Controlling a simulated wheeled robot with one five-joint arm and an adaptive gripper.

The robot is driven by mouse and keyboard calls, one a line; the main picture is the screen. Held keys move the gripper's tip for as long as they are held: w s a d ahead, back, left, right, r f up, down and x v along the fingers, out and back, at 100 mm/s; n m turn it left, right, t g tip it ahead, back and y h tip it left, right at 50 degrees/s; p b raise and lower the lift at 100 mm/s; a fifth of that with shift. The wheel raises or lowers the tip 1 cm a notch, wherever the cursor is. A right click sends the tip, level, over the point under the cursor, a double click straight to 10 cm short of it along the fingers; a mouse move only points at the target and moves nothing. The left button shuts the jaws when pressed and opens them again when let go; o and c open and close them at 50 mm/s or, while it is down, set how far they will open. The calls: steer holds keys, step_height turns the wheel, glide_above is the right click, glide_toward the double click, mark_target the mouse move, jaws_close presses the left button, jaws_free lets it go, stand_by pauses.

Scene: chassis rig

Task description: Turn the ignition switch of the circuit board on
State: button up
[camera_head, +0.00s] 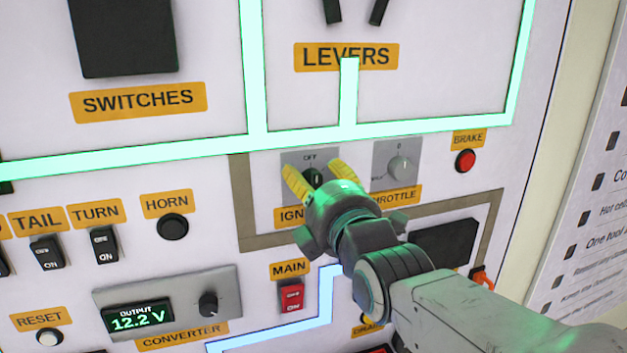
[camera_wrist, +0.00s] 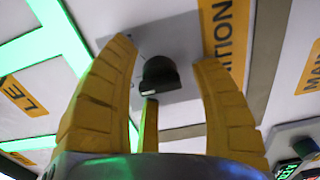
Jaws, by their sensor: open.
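The ignition switch (camera_head: 313,176) is a dark knob on a grey plate, with "OFF" printed above it and an orange label partly hidden by my arm. In the wrist view the knob (camera_wrist: 160,75) sits between the yellow fingers, with a small light mark on its edge. A gap shows between each finger and the knob in the wrist view. Whether the fingertips touch the plate cannot be told.
The throttle knob (camera_head: 399,168) is close to the right finger, and the red brake button (camera_head: 465,160) is further right. The red main switch (camera_head: 291,295) is below. The converter panel (camera_head: 168,303) reads 12.2 V. Glowing strips (camera_head: 130,165) cross the board.

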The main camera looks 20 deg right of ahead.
steer(key=shift+o, duration=0.2)
jaws_close()
stand_by(0.3)
steer(key=shift+m+b, duration=0.3)
steer(key=shift+b, duration=0.3)
steer(key=shift+f+m+b, duration=0.1)
steer(key=shift+m+b, duration=0.6)
steer(key=shift+b, duration=0.2)
steer(key=m+b, duration=0.3)
steer(key=b, duration=0.1)
steer(key=m+b, duration=0.3)
steer(key=shift+m, duration=0.4)
steer(key=shift+r+m+b, duration=0.25)
steer(key=shift+m+b, duration=0.65)
steer(key=shift+m, duration=0.6)
